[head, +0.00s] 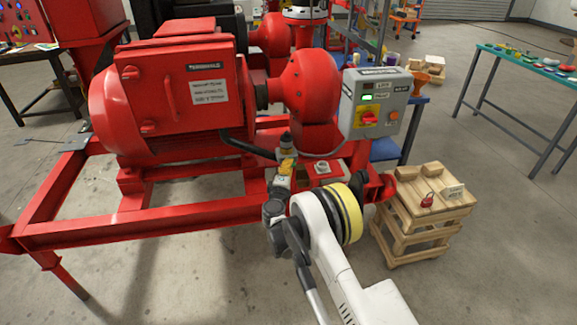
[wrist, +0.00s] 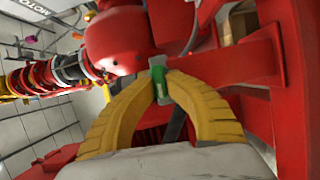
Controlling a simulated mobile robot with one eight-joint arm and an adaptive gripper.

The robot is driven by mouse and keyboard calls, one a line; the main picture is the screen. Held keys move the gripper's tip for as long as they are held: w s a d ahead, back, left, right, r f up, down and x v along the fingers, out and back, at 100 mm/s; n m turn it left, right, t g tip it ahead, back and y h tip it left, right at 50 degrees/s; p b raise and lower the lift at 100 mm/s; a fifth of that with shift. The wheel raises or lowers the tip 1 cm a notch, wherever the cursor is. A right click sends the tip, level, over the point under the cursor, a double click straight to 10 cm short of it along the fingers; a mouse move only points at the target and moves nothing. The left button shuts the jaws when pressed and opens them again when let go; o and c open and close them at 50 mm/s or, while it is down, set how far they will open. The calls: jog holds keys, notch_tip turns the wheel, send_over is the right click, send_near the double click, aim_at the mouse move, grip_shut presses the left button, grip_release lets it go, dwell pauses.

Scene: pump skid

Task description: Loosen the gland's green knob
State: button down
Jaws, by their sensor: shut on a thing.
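The gland's green knob (wrist: 158,78) shows in the wrist view between the tips of my gripper (wrist: 159,86). My gripper's two yellow fingers curve inward and are shut on the knob, one on each side. The fingertips cover part of the knob. The red pump casing (wrist: 114,42) is just behind and to the left of it. In the head view my gripper is low in front of the skid, mostly hidden by my own arm, and I cannot make out the green knob there.
The red motor (head: 165,95) and skid frame (head: 150,225) fill the left. A grey control box (head: 375,100) stands right of the red pump housing (head: 312,85).

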jog(key=shift+w+d+r+n, duration=0.1)
jog(key=shift+w+d+n, duration=0.05)
jog(key=shift+n, duration=0.15)
dwell(0.4)
jog(key=c, duration=1.4)
grip_release()
jog(key=shift+d, duration=0.1)
jog(key=shift+s+a, duration=0.2)
jog(key=shift+s, duration=0.2)
jog(key=s, duration=0.7)
jog(key=s+a, duration=0.1)
jog(key=s, duration=0.3)
